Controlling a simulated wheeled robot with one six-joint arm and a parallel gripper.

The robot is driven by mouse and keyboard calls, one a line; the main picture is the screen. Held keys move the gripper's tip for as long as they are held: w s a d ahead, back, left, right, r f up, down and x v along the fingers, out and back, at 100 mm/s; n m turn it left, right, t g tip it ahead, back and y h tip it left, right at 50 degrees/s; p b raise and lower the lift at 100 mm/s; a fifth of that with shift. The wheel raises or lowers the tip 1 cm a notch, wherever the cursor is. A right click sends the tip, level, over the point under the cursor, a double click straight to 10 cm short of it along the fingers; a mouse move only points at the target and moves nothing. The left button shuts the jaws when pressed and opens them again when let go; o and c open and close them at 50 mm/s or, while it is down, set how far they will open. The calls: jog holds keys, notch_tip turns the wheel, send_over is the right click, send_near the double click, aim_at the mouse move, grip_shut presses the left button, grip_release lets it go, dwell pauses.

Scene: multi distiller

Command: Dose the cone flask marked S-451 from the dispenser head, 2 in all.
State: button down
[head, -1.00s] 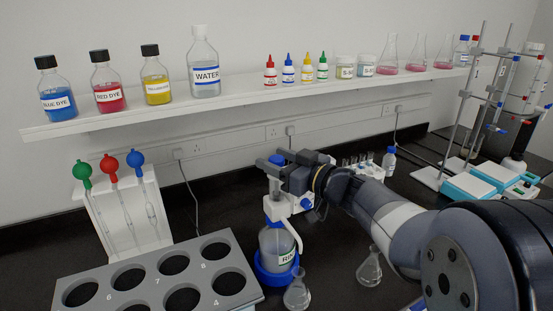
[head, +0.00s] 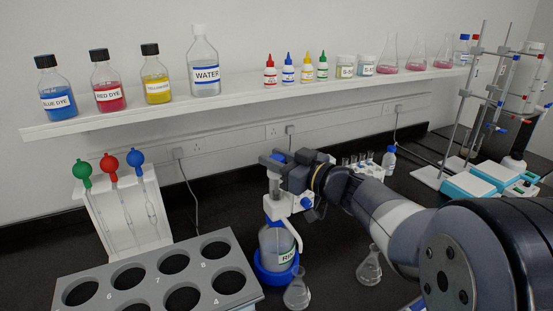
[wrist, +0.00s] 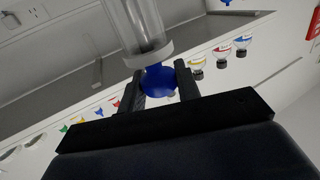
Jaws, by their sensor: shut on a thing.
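The dispenser head (head: 284,207) is white and sits on a bottle labelled "RIN…" (head: 277,247) in a blue holder (head: 277,278). Its spout curves down on the right. My gripper (head: 274,159) is shut on the blue knob on top of the clear plunger; the knob (wrist: 158,82) shows between the fingers in the wrist view. One clear cone flask (head: 297,291) stands in front of the bottle, near below the spout. A second cone flask (head: 370,267) stands to the right. I cannot read S-451 on either, and no liquid is clear in them.
A grey rack (head: 143,288) with numbered holes fills the front left. A pipette stand (head: 122,205) is behind it. The wall shelf (head: 130,119) above holds dye bottles, water, droppers and flasks. Clamp stands (head: 460,120) and blue-white devices are at right.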

aim_at(277, 157)
notch_tip(277, 157, up, 4)
jog(key=p, duration=0.4)
jog(key=shift+r+p, duration=0.1)
jog(key=shift+p, duration=0.2)
jog(key=c, duration=1)
grip_release()
jog(key=shift+c, duration=0.2)
jog(key=b+v, duration=0.1)
jog(key=v, duration=1)
jog(key=shift+w, duration=0.1)
jog(key=shift+c, duration=0.3)
